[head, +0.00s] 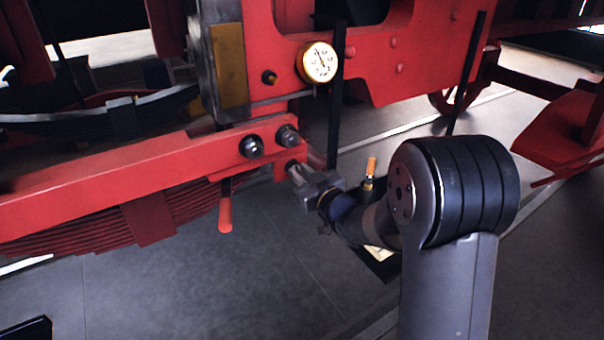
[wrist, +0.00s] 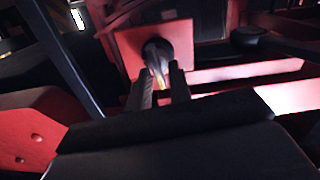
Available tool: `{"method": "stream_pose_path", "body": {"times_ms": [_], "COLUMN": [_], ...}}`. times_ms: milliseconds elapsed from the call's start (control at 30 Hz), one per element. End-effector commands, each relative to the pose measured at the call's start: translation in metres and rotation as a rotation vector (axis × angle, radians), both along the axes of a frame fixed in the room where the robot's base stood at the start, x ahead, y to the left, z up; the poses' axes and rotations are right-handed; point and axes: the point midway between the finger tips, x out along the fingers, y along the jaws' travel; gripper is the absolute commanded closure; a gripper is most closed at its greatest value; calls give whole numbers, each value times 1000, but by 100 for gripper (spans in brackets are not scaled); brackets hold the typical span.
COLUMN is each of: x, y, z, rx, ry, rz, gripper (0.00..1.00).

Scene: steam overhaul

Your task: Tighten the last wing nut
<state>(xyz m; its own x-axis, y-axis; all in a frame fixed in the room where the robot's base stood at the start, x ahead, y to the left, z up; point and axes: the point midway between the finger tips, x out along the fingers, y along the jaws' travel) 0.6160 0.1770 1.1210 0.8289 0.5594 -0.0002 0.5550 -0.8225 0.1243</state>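My gripper (head: 297,174) reaches the end of the red beam (head: 100,180) from the right in the head view. Its fingers are at the lower right fitting (head: 291,166), which they partly hide. Two dark round fittings (head: 251,147) (head: 288,136) sit above and to the left on the same beam. In the wrist view, my gripper's fingertips (wrist: 161,72) are apart, with a dark rounded nut (wrist: 155,50) on a red plate (wrist: 125,45) at and between them. I cannot tell whether the fingers touch it, nor make out its wings.
A round white gauge (head: 320,62) with a brass rim is above the gripper. A red handle (head: 226,215) hangs below the beam. A leaf spring (head: 110,235) lies under it. Dark upright rods stand behind my arm. The grey floor (head: 230,290) at front is mostly clear.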

Motion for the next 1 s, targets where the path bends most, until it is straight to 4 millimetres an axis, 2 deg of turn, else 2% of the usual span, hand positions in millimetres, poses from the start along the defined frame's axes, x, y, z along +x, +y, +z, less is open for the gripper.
{"method": "stream_pose_path", "body": {"times_ms": [33,200,567,1000], "x": [0,0,0,2], "y": [0,0,-1,-3], "z": [0,0,0,0], "rx": [0,0,38,310], "ry": [0,0,24,208], "rz": [0,0,0,0], "gripper": [86,100,100,100]}}
